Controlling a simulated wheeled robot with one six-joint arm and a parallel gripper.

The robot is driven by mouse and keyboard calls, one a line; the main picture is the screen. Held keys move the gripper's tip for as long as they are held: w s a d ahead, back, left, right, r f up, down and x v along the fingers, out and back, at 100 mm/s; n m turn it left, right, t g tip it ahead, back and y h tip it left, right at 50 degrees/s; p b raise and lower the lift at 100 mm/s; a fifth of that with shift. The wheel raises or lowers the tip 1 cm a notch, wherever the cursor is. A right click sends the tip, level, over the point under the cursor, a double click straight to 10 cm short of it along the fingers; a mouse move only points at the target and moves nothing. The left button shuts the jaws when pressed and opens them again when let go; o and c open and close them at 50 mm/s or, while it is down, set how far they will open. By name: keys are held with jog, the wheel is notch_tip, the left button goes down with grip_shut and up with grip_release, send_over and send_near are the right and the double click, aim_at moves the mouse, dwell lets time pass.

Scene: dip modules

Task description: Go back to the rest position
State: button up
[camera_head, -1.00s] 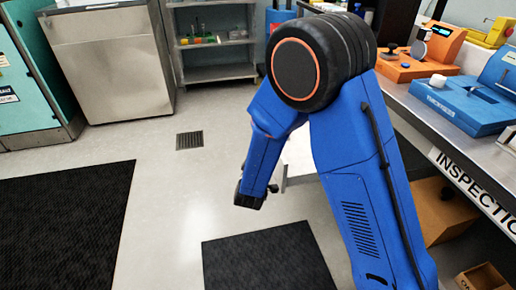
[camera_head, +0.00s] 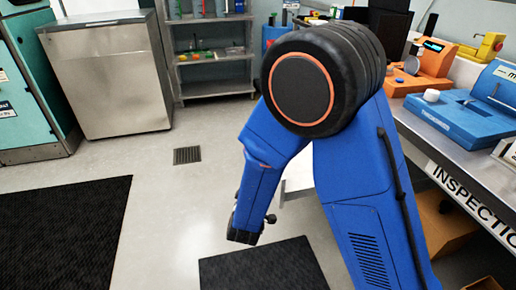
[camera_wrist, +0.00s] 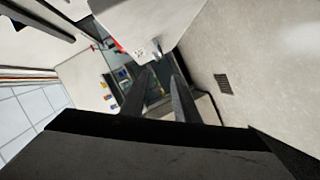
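My blue arm is folded in the head view, with a large black joint at the top and its forearm hanging down over the floor. My gripper's fingers are hidden in the head view. In the wrist view my gripper (camera_wrist: 160,78) shows two dark fingers with a gap between them. Nothing is held between them.
On the right, an inspection bench (camera_head: 447,172) carries an orange device (camera_head: 420,68) and a blue device (camera_head: 465,112). A grey shelf unit (camera_head: 215,90) and a metal cabinet (camera_head: 110,85) stand at the back. Black mats (camera_head: 60,235) lie on open floor at left and front.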

jog(key=s+d+r+m+g+y, duration=0.35)
jog(key=d+r+m+g, duration=0.2)
jog(key=d+r, duration=0.8)
jog(key=s+d+r+m+g+h, duration=0.1)
jog(key=s+d+r+m+g, duration=0.1)
jog(key=s+d, duration=0.9)
jog(key=s+d+r+m+g+h, duration=0.2)
jog(key=s+d+r+m+g, duration=0.1)
jog(key=s+d, duration=0.8)
jog(key=s+m, duration=0.1)
jog(key=s, duration=0.3)
jog(key=shift+d+r, duration=0.15)
